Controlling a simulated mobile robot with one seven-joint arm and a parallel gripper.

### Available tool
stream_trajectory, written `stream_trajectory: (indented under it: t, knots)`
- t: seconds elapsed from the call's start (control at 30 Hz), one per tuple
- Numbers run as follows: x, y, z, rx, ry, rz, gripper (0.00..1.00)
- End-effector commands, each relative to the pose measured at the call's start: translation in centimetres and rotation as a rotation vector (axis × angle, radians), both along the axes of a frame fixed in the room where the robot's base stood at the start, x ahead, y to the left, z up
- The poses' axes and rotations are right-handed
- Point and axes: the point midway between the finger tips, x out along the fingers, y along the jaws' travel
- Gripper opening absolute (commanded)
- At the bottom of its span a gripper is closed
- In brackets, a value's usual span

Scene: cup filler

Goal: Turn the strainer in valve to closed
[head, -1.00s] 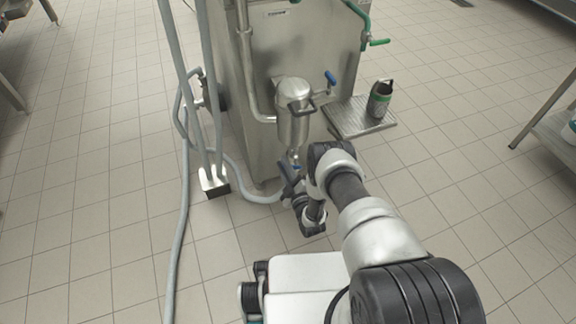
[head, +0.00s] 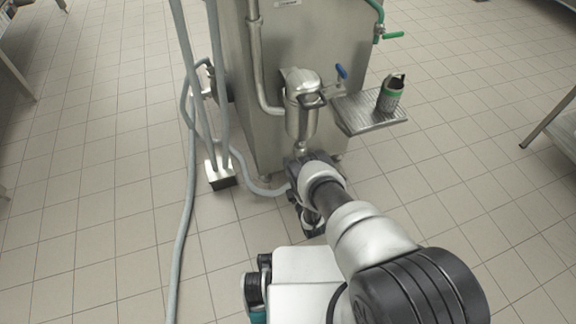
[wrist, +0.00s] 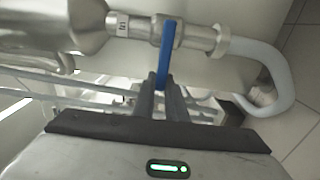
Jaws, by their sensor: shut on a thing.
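The metal strainer vessel (head: 303,117) with a dark handle hangs on the front of a steel machine (head: 262,130). In the wrist view a valve body (wrist: 187,37) sits in the pipe between the vessel's narrow end and a pale hose. A small label (wrist: 123,24) is beside it, too small to read. The valve's blue lever (wrist: 165,55) lies across the pipe. My gripper (wrist: 161,87) is shut on the lever's free end, one finger on each side. In the head view my arm hides this valve and most of the gripper, just below the vessel.
Another blue-handled valve (head: 342,72) sits right of the vessel, with a green-handled tap (head: 392,35) higher up. Grey hoses (head: 187,215) run left over the floor.

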Motion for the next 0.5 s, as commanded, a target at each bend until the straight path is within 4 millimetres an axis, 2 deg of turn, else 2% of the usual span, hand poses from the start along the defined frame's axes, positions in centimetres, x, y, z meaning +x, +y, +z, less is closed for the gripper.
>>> stream_trajectory:
  t: [0.4,0.43,0.5]
  knots:
    - [0.40,0.05,0.21,-0.008,-0.008,-0.001,0.00]
    - [0.40,0.05,0.21,-0.008,-0.008,-0.001,0.15]
    - [0.34,0.03,0.18,-0.008,-0.008,0.000,0.27]
